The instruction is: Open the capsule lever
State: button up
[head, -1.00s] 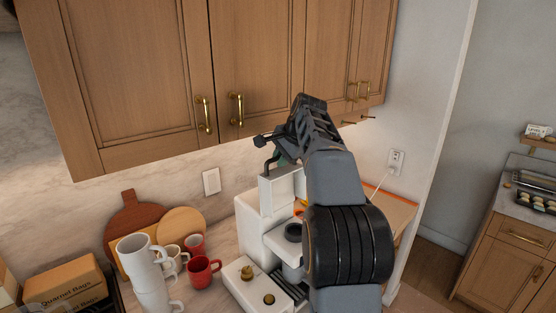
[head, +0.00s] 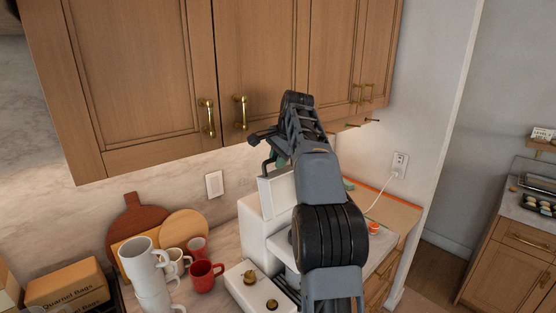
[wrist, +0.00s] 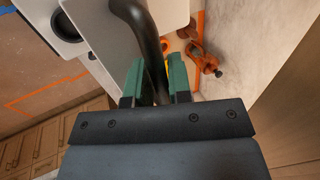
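The white capsule machine (head: 252,232) stands on the counter, partly hidden behind my arm in the head view. Its dark, curved capsule lever (head: 265,172) rises at the top of the machine. In the wrist view the lever (wrist: 148,40) runs down between the two green fingertips of my gripper (wrist: 157,82). The fingers are apart, with a narrow gap showing beside the lever on the right. Contact with the left finger cannot be told. In the head view my gripper (head: 276,157) is at the lever, mostly hidden by my wrist.
Wooden wall cabinets (head: 260,75) hang close above my arm. Red mugs (head: 204,275) and stacked white cups (head: 145,265) stand left of the machine, near cutting boards (head: 137,225) and a cardboard box (head: 68,285). An orange object (wrist: 203,58) lies beyond my fingers.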

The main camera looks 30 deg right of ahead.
jog(key=o, duration=0.4)
jog(key=shift+c, duration=0.2)
jog(key=shift+v, duration=3.7)
jog(key=shift+a, duration=0.1)
